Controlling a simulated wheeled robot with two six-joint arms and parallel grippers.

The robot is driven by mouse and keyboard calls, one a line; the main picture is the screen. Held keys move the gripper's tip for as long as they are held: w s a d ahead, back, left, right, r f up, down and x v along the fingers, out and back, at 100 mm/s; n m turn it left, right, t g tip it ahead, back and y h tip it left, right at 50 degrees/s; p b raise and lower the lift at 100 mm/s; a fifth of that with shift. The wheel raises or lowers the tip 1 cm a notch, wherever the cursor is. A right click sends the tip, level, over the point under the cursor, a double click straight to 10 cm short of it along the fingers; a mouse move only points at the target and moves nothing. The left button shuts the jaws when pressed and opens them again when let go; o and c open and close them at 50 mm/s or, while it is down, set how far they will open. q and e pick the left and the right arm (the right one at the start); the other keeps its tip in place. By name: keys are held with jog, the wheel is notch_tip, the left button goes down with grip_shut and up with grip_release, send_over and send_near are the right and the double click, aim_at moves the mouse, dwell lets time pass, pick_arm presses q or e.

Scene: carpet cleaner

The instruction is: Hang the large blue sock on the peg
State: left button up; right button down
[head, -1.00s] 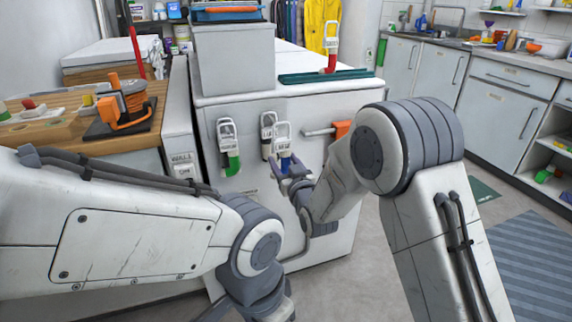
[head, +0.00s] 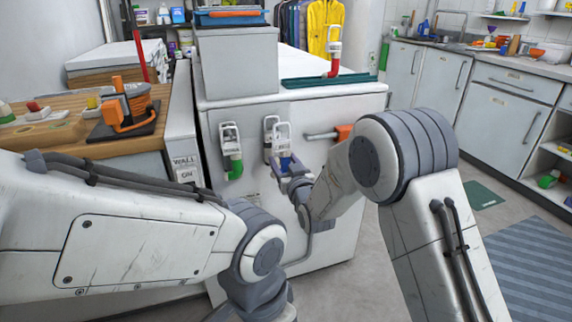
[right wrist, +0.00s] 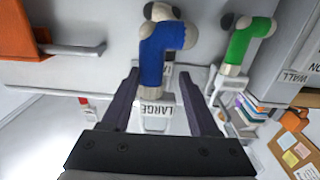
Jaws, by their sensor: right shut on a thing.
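The large blue sock (head: 286,162) hangs below a white frame with a tag (head: 283,140); in the right wrist view the sock (right wrist: 165,52) sits above a tag reading LARGE. My right gripper (head: 293,176) is shut on its holder, with the fingers (right wrist: 160,92) on either side of the tag in the wrist view. The sock is in front of the white cabinet's face. A grey rod (head: 321,134) with an orange block sticks out to its right; I cannot tell whether this is the peg. The sock looks apart from it. My left gripper is out of view.
A green sock (head: 235,168) on a similar frame hangs at the left of the cabinet face. Another white frame (head: 269,133) is close behind and left of the blue one. A red sock (head: 333,68) on a frame stands on the white cabinet (head: 325,220). My left forearm crosses the foreground.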

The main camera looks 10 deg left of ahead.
jog(key=shift+w, duration=0.15)
dwell(0.3)
jog(key=shift+x, duration=1.7)
jog(key=shift+w+a, duration=0.15)
jog(key=shift+b+x, duration=0.35)
jog(key=shift+x, duration=0.45)
jog(key=shift+f+b, duration=0.65)
jog(key=shift+f, duration=0.05)
jog(key=shift+f+b, duration=0.25)
jog(key=shift+b, duration=0.05)
jog(key=c, duration=0.5)
grip_release()
jog(key=shift+c, duration=0.2)
